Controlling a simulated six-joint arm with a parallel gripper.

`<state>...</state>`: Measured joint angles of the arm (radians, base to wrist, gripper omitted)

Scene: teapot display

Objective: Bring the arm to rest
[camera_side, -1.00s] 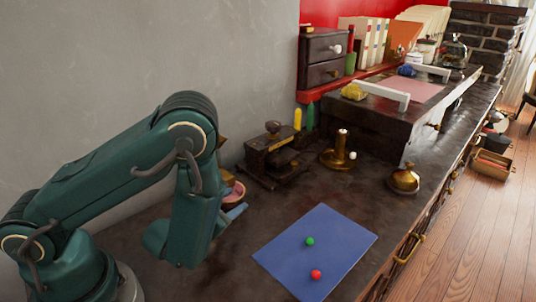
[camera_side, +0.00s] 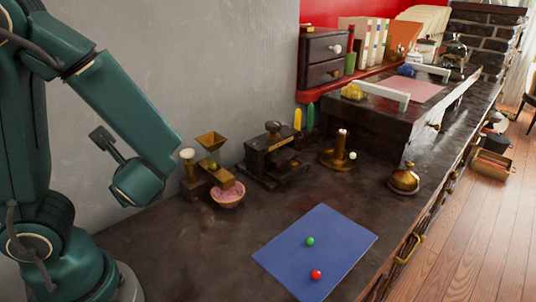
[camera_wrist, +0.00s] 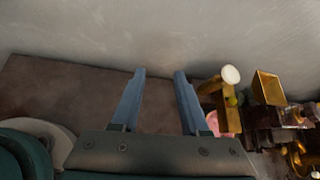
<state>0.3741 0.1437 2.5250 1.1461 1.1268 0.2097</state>
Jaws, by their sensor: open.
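My gripper shows in the wrist view (camera_wrist: 158,75) with its two blue-grey fingers spread apart and nothing between them. The gripper is above the left part of the dark desk (camera_side: 160,245), to the left of a brass grinder-like device (camera_side: 210,165) and a pink-filled bowl (camera_side: 228,195), apart from both.
A blue mat (camera_side: 315,255) with a green ball (camera_side: 310,241) and a red ball (camera_side: 316,275) lies on the desk. A dark wood device (camera_side: 272,155), a brass candlestick (camera_side: 339,150) and a brass bell (camera_side: 403,178) stand behind. The grey wall (camera_side: 220,60) is close to the arm.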

